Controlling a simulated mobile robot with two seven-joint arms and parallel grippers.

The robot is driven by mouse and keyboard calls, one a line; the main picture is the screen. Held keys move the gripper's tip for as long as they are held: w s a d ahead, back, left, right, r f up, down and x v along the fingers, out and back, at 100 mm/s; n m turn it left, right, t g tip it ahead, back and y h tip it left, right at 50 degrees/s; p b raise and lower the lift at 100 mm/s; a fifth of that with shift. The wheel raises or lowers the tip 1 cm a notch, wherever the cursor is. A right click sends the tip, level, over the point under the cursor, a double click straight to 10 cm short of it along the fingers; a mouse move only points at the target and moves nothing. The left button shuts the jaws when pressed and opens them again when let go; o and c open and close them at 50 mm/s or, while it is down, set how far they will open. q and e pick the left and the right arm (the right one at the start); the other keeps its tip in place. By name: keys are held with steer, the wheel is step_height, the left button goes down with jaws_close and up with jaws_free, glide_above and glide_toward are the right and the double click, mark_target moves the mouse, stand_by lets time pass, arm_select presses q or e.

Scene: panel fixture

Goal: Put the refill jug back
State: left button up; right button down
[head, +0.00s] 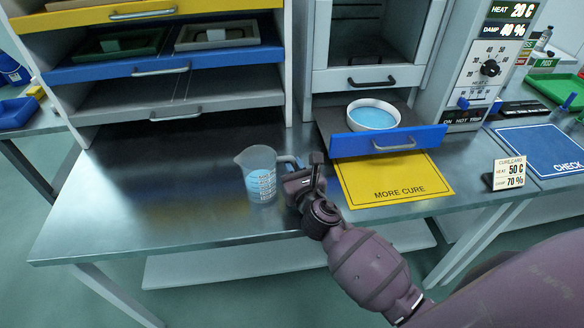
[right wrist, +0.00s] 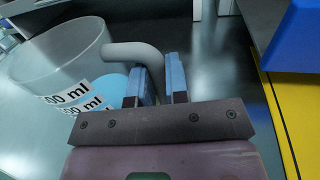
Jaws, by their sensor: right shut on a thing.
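The refill jug (head: 257,178) is a clear measuring jug with white volume labels and some blue liquid in it. It is upright at the middle of the steel bench (head: 190,220); I cannot tell whether its base touches the bench. My right gripper (head: 296,176) is at the jug's right side, shut on its grey handle. In the right wrist view the jug (right wrist: 62,60) is at the left, and its handle (right wrist: 128,52) bends down between the fingers of my right gripper (right wrist: 158,82). My left gripper is not in view.
A blue-fronted drawer (head: 390,142) stands pulled out, holding a white bowl (head: 373,115) of blue liquid. A yellow MORE CURE mat (head: 395,180) lies right of the jug. A drawer rack (head: 165,90) stands behind left. The bench left of the jug is clear.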

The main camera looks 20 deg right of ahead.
steer(key=shift+r, duration=0.2)
steer(key=shift+f, duration=0.25)
steer(key=c, duration=1.1)
jaws_free()
steer(key=shift+r, duration=0.3)
steer(key=s, duration=0.8)
steer(key=s+a, duration=0.1)
steer(key=s, duration=0.3)
steer(key=shift+f, duration=0.1)
steer(key=shift+d, duration=0.1)
